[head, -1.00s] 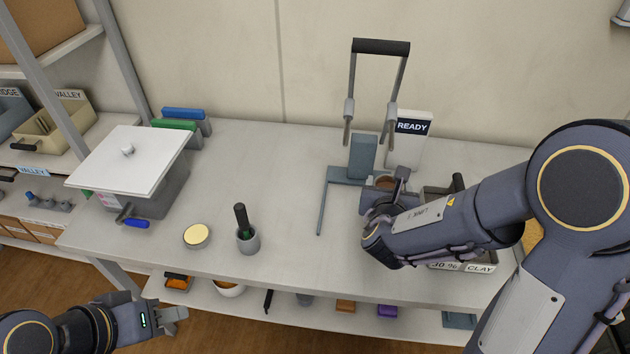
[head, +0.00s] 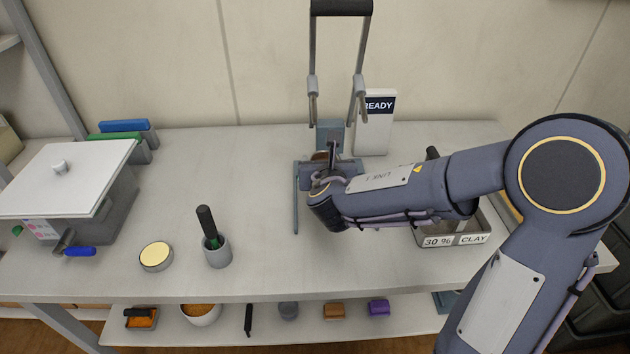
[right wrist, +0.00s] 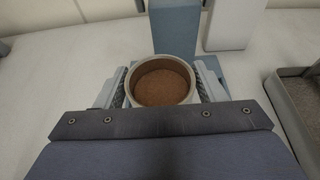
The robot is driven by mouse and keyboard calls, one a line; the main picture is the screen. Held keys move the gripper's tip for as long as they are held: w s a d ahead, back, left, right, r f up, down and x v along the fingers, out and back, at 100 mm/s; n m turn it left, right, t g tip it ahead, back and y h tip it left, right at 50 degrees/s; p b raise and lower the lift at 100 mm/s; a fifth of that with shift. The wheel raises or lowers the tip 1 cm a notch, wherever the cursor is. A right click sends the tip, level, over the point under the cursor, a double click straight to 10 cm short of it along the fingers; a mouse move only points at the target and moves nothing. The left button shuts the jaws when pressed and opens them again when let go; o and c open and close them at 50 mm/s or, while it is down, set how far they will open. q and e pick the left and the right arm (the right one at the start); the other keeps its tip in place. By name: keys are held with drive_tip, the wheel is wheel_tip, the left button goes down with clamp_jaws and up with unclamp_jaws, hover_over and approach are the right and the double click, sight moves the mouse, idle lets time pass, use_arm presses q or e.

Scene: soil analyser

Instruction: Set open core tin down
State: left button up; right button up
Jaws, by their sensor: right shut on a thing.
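The open core tin (right wrist: 163,82) is a round, pale-rimmed tin with brown soil inside. It stands upright between the fingers of my right gripper (right wrist: 163,92) in the right wrist view. In the head view my right gripper (head: 325,172) is at the blue-grey stand with the tall black-handled frame, and it mostly hides the tin (head: 319,156). I cannot tell whether the tin's base touches a surface. My left gripper is not in the head view now.
A white READY block (head: 375,135) stands behind the gripper. A tray labelled 30 % CLAY (head: 455,241) is to the right. A round yellow-topped tin (head: 156,256), a cup with a dark-handled tool (head: 217,252) and a white-lidded box (head: 60,180) are left. The table between is clear.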

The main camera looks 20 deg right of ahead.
drive_tip(key=w+f, duration=0.2)
drive_tip(key=f, duration=0.1)
drive_tip(key=w+f, duration=0.1)
drive_tip(key=shift+w+a+f, duration=0.2)
drive_tip(key=shift+a, duration=0.1)
drive_tip(key=shift+f+b, duration=0.55)
drive_tip(key=shift+f, duration=0.95)
drive_tip(key=shift+f, duration=0.2)
drive_tip(key=o, duration=1.2)
drive_tip(key=shift+c, duration=0.2)
drive_tip(key=shift+r, duration=0.1)
